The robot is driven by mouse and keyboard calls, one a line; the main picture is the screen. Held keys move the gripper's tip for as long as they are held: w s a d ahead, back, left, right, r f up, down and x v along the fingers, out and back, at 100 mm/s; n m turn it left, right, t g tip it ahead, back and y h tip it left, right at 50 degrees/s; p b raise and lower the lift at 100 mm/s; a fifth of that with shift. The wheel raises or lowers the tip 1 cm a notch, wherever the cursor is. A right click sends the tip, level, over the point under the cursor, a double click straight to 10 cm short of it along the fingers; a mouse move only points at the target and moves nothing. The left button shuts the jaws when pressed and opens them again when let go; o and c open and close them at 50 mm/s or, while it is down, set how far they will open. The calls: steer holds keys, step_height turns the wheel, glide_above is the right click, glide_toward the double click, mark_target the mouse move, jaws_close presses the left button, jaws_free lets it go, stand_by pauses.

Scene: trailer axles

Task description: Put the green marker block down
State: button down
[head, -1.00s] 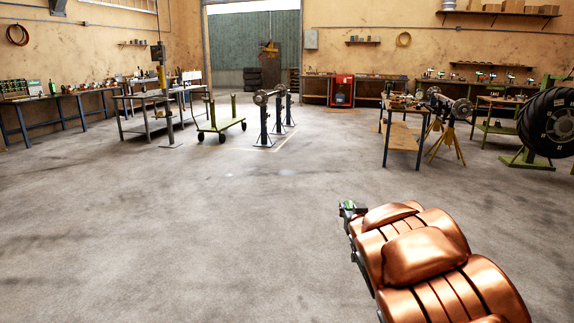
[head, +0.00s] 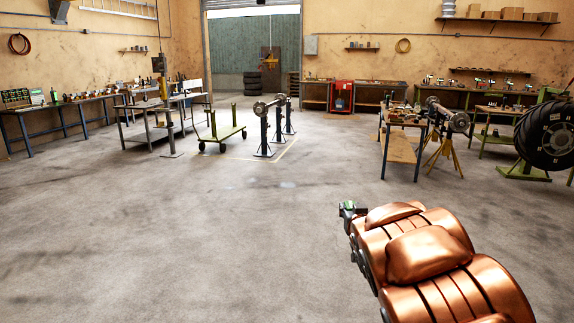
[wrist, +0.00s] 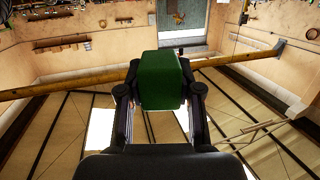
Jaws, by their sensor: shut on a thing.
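The green marker block (wrist: 160,80) is a dark green block between the fingers of my gripper (wrist: 160,95) in the wrist view. The gripper is shut on it, one dark finger at each side. In the head view my gripper (head: 347,209) is small, at the end of my copper-coloured arm, with a bit of green showing at its tip. The block is held in the air, clear of any surface. The wrist view appears upside down or strongly tilted, with roof beams in its lower part.
Open concrete floor (head: 200,220) lies ahead. A green cart (head: 221,133), an axle on stands (head: 264,130), a wooden-topped bench (head: 400,146), an axle on yellow trestles (head: 447,115) and a large tyre (head: 546,135) stand farther off. Benches (head: 62,110) line the left wall.

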steer(key=shift+r, duration=0.5)
steer(key=shift+s+a+f, duration=0.1)
steer(key=shift+s+a, duration=0.1)
steer(key=shift+s, duration=0.05)
steer(key=s+f+m+h, duration=0.2)
steer(key=s+m+h, duration=0.1)
steer(key=s, duration=0.7)
steer(key=shift+s+d+f+g+h, duration=0.25)
steer(key=shift+g+h, duration=0.15)
steer(key=shift+h, duration=0.5)
